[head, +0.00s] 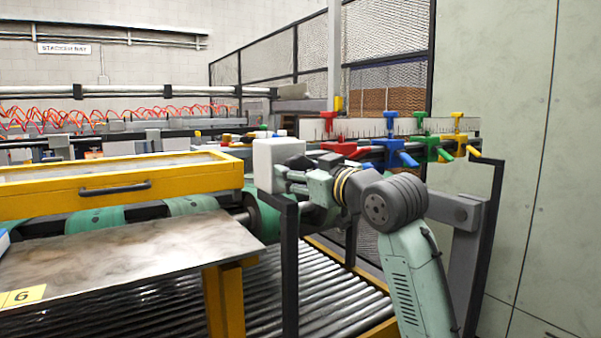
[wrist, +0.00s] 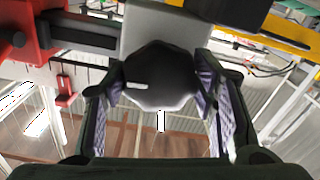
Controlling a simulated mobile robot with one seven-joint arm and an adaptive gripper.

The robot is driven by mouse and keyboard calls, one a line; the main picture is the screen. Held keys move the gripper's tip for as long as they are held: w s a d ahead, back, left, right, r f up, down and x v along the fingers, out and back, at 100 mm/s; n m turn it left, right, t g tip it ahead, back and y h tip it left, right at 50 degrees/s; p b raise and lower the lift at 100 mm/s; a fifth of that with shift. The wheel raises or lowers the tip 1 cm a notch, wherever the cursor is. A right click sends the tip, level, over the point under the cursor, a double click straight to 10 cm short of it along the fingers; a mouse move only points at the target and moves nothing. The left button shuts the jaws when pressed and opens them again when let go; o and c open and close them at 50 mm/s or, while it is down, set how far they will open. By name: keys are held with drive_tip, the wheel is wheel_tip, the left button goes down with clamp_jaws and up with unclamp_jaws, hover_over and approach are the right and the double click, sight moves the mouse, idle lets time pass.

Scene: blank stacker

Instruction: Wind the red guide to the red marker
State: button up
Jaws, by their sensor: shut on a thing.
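The red guide (head: 338,148) sits on a dark rail beneath a ruled scale, at the left of the coloured guides; its red body also shows at the upper left of the wrist view (wrist: 28,30). A small red piece (head: 328,121) stands at the scale just above it; I cannot tell for sure if this is the red marker. My gripper (head: 293,180) is in front and left of the red guide, by a pale block (head: 277,152). In the wrist view my gripper (wrist: 160,95) has its fingers on both sides of a dark rounded knob (wrist: 158,72), shut on it.
Blue (head: 395,152), green (head: 432,147) and yellow (head: 460,142) guides stand to the right on the rail. A roller conveyor (head: 330,295) runs below my arm. A yellow-framed cover (head: 120,180) and a metal plate (head: 130,255) fill the left. A dark post (head: 290,270) stands close by.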

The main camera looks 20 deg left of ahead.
drive_tip(key=n, duration=0.4)
drive_tip(key=shift+n, duration=0.4)
drive_tip(key=shift+n+b, duration=0.3)
drive_tip(key=shift+n, duration=1.3)
drive_tip(key=shift+n, duration=0.3)
drive_tip(key=o, duration=1.2)
drive_tip(key=shift+f, duration=0.1)
